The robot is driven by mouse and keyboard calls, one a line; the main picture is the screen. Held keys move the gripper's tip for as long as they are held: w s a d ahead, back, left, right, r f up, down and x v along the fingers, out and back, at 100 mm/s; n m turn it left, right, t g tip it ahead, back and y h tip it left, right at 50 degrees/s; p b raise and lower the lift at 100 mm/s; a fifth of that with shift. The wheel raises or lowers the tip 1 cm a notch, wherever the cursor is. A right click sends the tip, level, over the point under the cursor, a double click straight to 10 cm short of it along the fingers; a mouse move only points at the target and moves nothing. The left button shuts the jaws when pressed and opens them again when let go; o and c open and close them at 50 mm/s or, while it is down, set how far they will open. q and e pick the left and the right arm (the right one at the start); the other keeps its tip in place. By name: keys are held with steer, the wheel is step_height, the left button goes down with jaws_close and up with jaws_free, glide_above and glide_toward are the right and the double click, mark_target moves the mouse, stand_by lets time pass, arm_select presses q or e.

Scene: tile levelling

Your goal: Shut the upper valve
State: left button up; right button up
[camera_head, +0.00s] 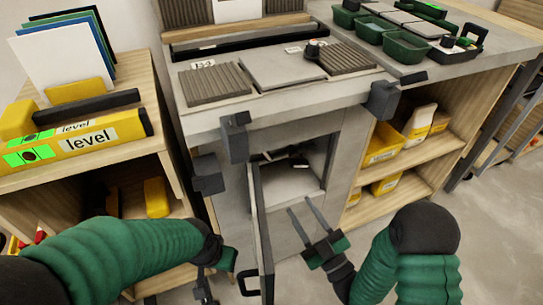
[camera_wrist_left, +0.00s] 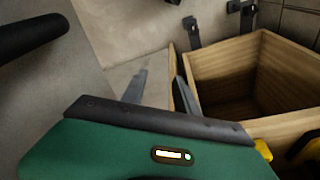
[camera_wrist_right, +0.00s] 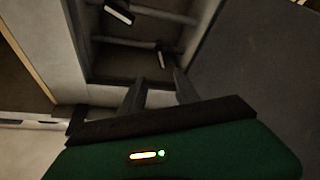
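The valves sit inside an open recess in the grey bench. In the right wrist view, two pipes cross it. One lever with a pale face (camera_wrist_right: 118,12) is by the farther pipe, and another lever (camera_wrist_right: 161,58) is by the nearer pipe. In the head view a small dark and white lever (camera_head: 299,162) shows in the recess; which valve it belongs to is unclear. My right gripper (camera_head: 299,207) is open and empty, in front of the recess and apart from the levers. My left gripper (camera_wrist_left: 162,90) is open and empty, low on the left beside the wooden shelf.
The recess door (camera_head: 262,230) stands open between my grippers, with a black handle at its lower edge. A wooden shelf (camera_head: 172,150) stands left, another (camera_head: 405,165) right with yellow bins. Tiles and green trays (camera_head: 405,47) lie on top.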

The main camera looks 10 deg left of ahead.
mark_target(267, 157)
steer(key=b+x, duration=0.4)
steer(key=x, duration=1.1)
steer(key=shift+s+a, duration=0.1)
steer(key=shift+a, duration=0.1)
steer(key=shift+w+a+r, duration=0.3)
jaws_close()
